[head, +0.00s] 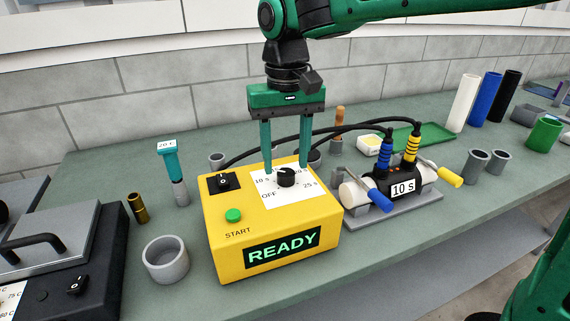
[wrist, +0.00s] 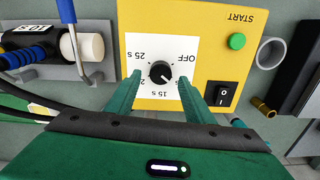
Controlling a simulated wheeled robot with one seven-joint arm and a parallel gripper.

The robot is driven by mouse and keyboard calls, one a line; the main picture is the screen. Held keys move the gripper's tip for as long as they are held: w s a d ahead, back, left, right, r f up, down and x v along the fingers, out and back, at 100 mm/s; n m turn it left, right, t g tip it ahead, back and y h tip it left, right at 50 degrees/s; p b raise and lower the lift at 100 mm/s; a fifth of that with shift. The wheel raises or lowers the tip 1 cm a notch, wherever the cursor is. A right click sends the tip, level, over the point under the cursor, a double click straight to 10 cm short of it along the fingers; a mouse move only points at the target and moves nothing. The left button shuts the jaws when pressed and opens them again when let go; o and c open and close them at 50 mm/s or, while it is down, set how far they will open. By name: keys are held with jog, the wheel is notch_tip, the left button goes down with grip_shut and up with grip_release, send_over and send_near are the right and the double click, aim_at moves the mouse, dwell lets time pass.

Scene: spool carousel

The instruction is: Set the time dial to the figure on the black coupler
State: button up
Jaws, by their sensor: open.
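The time dial is a black knob (head: 286,178) on a white plate on the yellow control box (head: 225,208). It also shows in the wrist view (wrist: 161,71), with OFF, 15 s and 25 s legible around it. Its light mark seems to point toward the lower right there, but the figure it meets is hidden by a finger. The black coupler (head: 378,178) right of the box bears a white label reading 10 s (head: 403,189). My gripper (head: 286,168) is open and points down, its fingers on either side of the knob with gaps; contact is not visible.
The box has a green START button (head: 233,215), a black switch (head: 223,182) and a READY display (head: 283,246). Black hoses arch behind it to the coupler. A teal piece marked 20 s (head: 168,150) and a grey cup (head: 165,260) stand to the left.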

aim_at(286, 170)
jog(key=shift+f, duration=1.1)
jog(key=c, duration=1)
jog(key=shift+n, duration=0.9)
jog(key=shift+c, duration=0.2)
jog(key=o, duration=1)
jog(key=shift+o, duration=0.2)
notch_tip(286, 170, up, 11)
jog(key=shift+w+f, duration=0.1)
jog(key=shift+f, duration=0.05)
